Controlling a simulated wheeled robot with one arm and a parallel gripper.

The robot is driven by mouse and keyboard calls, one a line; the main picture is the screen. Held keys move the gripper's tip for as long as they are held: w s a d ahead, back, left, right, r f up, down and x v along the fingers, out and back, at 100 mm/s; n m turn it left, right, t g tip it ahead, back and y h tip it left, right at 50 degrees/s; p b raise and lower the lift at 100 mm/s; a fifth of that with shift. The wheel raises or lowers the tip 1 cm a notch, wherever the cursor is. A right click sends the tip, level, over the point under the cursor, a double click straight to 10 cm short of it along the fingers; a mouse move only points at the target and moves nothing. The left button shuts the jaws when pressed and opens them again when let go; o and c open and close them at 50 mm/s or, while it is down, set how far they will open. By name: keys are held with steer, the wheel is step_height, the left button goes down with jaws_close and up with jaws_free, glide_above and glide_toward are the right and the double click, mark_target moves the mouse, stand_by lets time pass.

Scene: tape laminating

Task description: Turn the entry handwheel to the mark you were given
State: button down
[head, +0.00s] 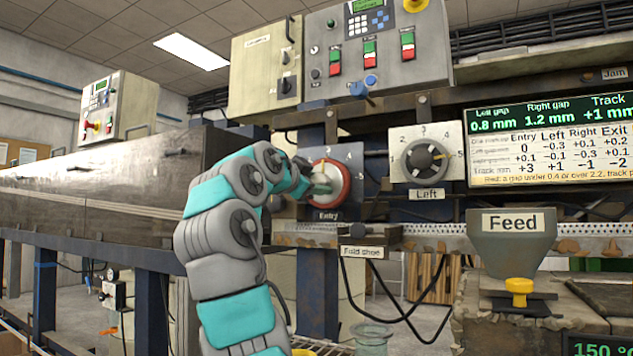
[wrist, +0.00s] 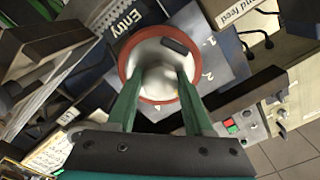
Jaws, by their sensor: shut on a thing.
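The entry handwheel (head: 343,181) has a red rim and a pale face, and sits on a grey dial plate above the "Entry" label. In the head view a yellow mark shows at its top, near the number 3. My gripper (head: 318,187) reaches it from the left; my arm and fingers cover part of the wheel. In the wrist view the red-rimmed wheel (wrist: 133,60) lies ahead, and my gripper's green fingers (wrist: 160,80) are shut on its pale hub. Numbers 1 and 2 show on the plate there; other numbers are hidden or unclear.
The Left handwheel (head: 427,160) is dark and stands to the right on its own plate. A screen (head: 549,139) reads left gap 0.8 mm, right gap 1.2 mm, track +1 mm. The fold shoe (head: 362,238) and Feed hopper (head: 512,240) stand below.

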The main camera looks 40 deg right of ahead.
steer(key=shift+m, duration=0.3)
steer(key=shift+c, duration=1.4)
jaws_free()
steer(key=shift+a, duration=0.1)
steer(key=b+v, duration=0.1)
steer(key=v, duration=0.6)
steer(key=shift+s+a+b, duration=0.2)
steer(key=shift+a+b, duration=0.1)
steer(key=shift+b, duration=0.05)
